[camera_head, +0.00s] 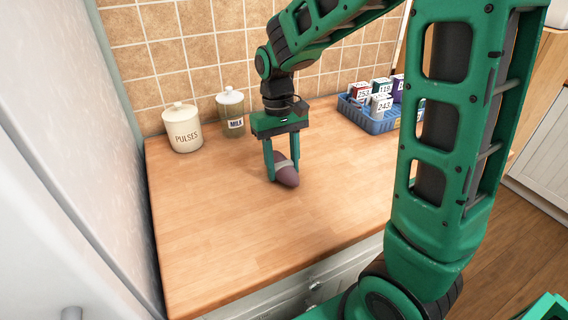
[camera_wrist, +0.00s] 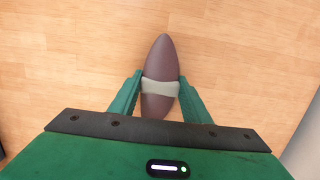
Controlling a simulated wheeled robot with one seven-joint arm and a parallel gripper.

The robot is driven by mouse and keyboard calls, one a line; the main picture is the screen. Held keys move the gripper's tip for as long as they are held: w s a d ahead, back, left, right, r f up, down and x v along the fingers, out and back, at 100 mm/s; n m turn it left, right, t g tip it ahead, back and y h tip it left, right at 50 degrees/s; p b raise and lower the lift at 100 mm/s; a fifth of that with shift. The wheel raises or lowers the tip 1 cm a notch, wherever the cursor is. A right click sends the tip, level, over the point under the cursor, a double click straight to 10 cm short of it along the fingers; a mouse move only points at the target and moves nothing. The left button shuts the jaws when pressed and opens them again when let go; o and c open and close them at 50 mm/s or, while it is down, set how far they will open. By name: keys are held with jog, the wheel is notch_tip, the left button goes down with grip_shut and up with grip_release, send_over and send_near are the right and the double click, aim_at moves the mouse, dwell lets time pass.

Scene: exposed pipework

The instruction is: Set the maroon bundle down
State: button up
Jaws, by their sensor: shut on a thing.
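The maroon bundle (camera_head: 287,176) is a smooth, pointed oval with a pale grey band around its middle. My gripper (camera_head: 283,166) points down over the wooden counter, with its two green fingers on either side of the bundle. In the wrist view the bundle (camera_wrist: 162,57) lies between the fingers, and they press on it at the band (camera_wrist: 160,87). The bundle is at or just above the counter top (camera_head: 225,215); I cannot tell whether it touches.
A cream PULSES jar (camera_head: 183,132) and a MILK jar (camera_head: 231,122) stand at the back left. A blue tray (camera_head: 354,113) with several numbered boxes stands at the back right. The tiled wall (camera_head: 205,50) closes the back. The counter's front left is clear.

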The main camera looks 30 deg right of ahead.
aim_at(280, 160)
jog(key=o, duration=1)
jog(key=shift+o, duration=0.2)
notch_tip(280, 160, up, 12)
jog(key=w, duration=0.1)
jog(key=shift+w, duration=0.4)
